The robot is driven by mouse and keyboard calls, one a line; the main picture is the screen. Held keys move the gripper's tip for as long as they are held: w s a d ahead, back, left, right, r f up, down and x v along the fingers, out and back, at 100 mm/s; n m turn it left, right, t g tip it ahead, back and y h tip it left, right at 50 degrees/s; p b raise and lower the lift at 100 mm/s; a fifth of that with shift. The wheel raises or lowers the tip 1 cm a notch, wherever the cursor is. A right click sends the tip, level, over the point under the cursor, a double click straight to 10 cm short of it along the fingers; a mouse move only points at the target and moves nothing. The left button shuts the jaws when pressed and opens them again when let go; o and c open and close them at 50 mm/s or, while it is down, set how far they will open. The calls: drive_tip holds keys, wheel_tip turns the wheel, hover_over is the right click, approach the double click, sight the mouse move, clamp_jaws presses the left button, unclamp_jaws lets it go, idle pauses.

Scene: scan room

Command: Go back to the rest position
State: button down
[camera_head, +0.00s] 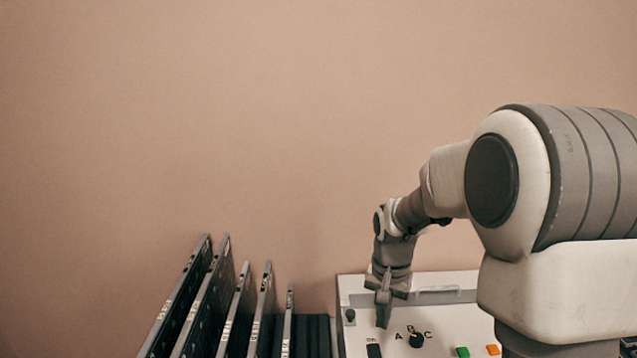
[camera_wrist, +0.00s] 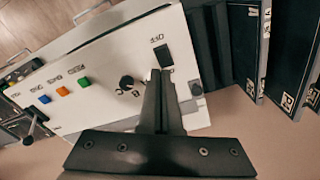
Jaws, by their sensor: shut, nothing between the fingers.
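My gripper (camera_head: 383,310) is shut and empty, pointing down above the left part of a white control panel (camera_head: 455,318). In the wrist view my gripper (camera_wrist: 160,76) shows its two fingers together, with the panel (camera_wrist: 100,50) behind them. A black rotary knob (camera_head: 416,340) marked A, B and C sits right of the fingertips in the head view. A black switch (camera_head: 374,351) lies just below the fingertips; it also shows in the wrist view (camera_wrist: 164,56). I cannot tell whether the fingers touch the panel.
Several dark upright plates (camera_head: 205,300) stand in a rack to the left of the panel. A green button (camera_head: 462,352) and an orange button (camera_head: 493,350) are on the panel; a blue button (camera_wrist: 44,99) shows in the wrist view. A plain wall (camera_head: 250,120) is behind, with free room above.

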drive_tip(key=s+r+n+t, duration=0.2)
drive_tip(key=s+r+n, duration=0.1)
drive_tip(key=s+r, duration=0.8)
drive_tip(key=s+r+n+t, duration=0.2)
drive_tip(key=s+r+t, duration=0.1)
drive_tip(key=s, duration=0.8)
drive_tip(key=shift+r, duration=0.75)
drive_tip(key=shift+w, duration=0.15)
drive_tip(key=w+g, duration=0.3)
drive_tip(key=w, duration=1)
drive_tip(key=w+f+g, duration=0.2)
drive_tip(key=w+f, duration=1)
drive_tip(key=w, duration=0.1)
drive_tip(key=shift+a+g, duration=0.3)
drive_tip(key=shift+a, duration=0.1)
